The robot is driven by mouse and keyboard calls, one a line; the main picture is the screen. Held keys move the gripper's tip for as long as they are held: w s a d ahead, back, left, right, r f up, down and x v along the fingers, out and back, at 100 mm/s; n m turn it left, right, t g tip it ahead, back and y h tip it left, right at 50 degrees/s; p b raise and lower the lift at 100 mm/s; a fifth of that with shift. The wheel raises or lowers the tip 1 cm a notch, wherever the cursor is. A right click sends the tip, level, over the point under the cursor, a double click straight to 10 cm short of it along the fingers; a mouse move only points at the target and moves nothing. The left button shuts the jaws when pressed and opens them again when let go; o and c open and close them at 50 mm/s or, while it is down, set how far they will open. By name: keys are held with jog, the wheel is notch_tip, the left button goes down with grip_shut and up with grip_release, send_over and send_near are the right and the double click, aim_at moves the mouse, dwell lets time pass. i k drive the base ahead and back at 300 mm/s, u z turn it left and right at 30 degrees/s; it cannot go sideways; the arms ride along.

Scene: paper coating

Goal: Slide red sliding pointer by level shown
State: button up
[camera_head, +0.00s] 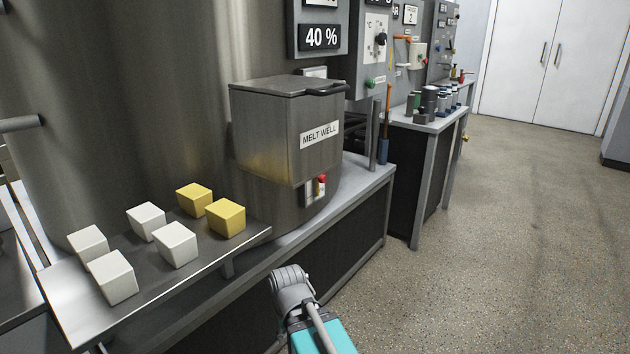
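A display reading "40 %" (321,38) hangs on the grey panel at top centre. A small red piece (322,179) sits at the upper right of a small pale plate (308,194) low on the melt well's front. I cannot tell whether this red piece is the sliding pointer; any scale marks are too small to read. My gripper (290,284) appears as a ribbed grey end on my teal arm at bottom centre. It is in front of the bench and apart from the plate. Its fingertips cannot be made out.
The lidded melt well (275,128) stands on the bench against a large metal tank (120,100). White and yellow blocks lie on a metal shelf (75,300) at left. A farther bench (425,122) holds bottles. The floor (500,240) at right is clear.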

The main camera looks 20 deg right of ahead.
aim_at(322, 178)
jog(key=k, duration=1.25)
jog(key=z, duration=0.8)
jog(key=i, duration=1.05)
jog(key=u, duration=0.05)
